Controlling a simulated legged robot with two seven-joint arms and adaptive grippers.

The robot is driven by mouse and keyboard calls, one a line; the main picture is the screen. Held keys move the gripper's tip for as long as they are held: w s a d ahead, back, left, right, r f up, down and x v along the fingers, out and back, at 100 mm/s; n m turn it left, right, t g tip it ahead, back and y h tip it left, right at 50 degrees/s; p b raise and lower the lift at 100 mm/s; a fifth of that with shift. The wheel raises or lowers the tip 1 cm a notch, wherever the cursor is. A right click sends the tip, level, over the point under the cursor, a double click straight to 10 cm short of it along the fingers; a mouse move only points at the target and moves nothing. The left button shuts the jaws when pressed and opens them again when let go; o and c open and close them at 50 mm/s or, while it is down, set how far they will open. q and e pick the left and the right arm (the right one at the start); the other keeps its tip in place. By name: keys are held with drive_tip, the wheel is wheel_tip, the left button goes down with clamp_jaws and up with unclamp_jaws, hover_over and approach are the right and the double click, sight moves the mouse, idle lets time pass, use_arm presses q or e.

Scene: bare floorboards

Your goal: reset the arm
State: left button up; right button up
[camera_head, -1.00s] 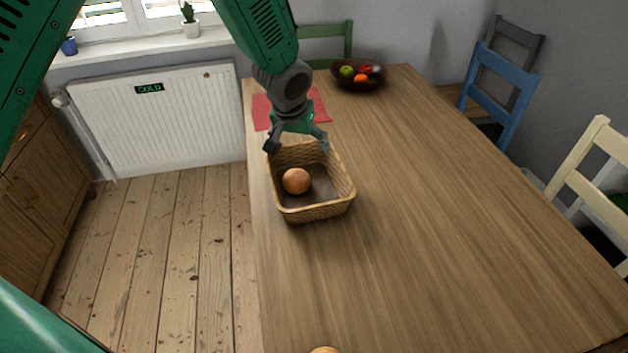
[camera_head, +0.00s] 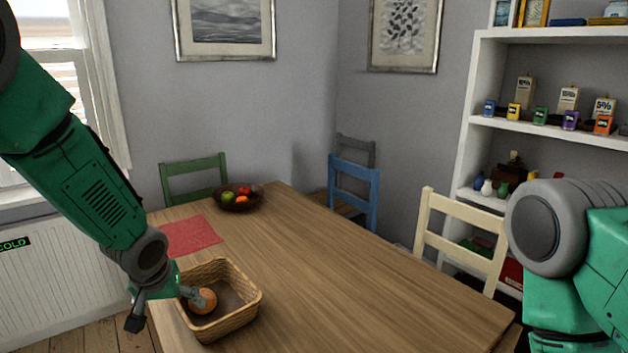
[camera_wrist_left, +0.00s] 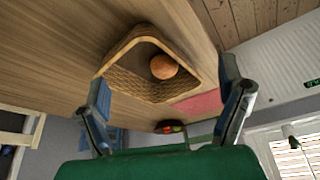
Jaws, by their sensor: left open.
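My left arm comes in from the left in the head view. Its gripper (camera_head: 165,306) hangs at the left side of the wicker basket (camera_head: 243,318), near the table's left edge. The fingers are spread apart with nothing between them. An orange-brown round thing (camera_head: 204,300) lies inside the basket. In the left wrist view the open fingers of the left gripper (camera_wrist_left: 168,100) frame the basket (camera_wrist_left: 140,82) and the round thing (camera_wrist_left: 164,67), which are apart from them. Part of my right arm shows at the right of the head view; its gripper is out of view.
The wooden table (camera_head: 330,285) is mostly bare. A red mat (camera_head: 190,236) and a dark fruit bowl (camera_head: 240,203) lie toward its far end. Green (camera_head: 193,178), blue (camera_head: 354,192) and cream (camera_head: 460,238) chairs stand around it. A white shelf (camera_head: 478,130) stands at the right.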

use_arm(q)
drive_tip(key=s+d+f+g+h, duration=0.2)
drive_tip(key=s+f, duration=1.4)
drive_tip(key=s, duration=0.3)
drive_tip(key=s+a+f+m+g, duration=0.1)
drive_tip(key=s+f, duration=0.1)
drive_tip(key=s, duration=0.8)
drive_tip(key=s+a+f+m+g, duration=0.1)
drive_tip(key=s+a+f+g, duration=0.15)
drive_tip(key=s, duration=0.85)
drive_tip(key=shift+m+t+y, duration=0.4)
drive_tip(key=shift+t+y, duration=0.2)
drive_tip(key=shift+t, duration=0.25)
drive_tip(key=shift+w+d+f+b, duration=0.7)
drive_tip(key=shift+w+f+b, duration=0.1)
drive_tip(key=shift+w+b, duration=0.1)
drive_tip(key=shift+w+d+f+b, duration=0.65)
drive_tip(key=shift+w+f+b, duration=0.15)
drive_tip(key=shift+w+b, duration=0.1)
use_arm(e)
drive_tip(key=shift+s+d+f, duration=0.1)
drive_tip(key=shift+d+f, duration=0.1)
drive_tip(key=shift+f, duration=0.7)
drive_tip(key=shift+s+d+f, duration=0.1)
drive_tip(key=shift+d+f, duration=0.1)
drive_tip(key=shift+f, duration=0.7)
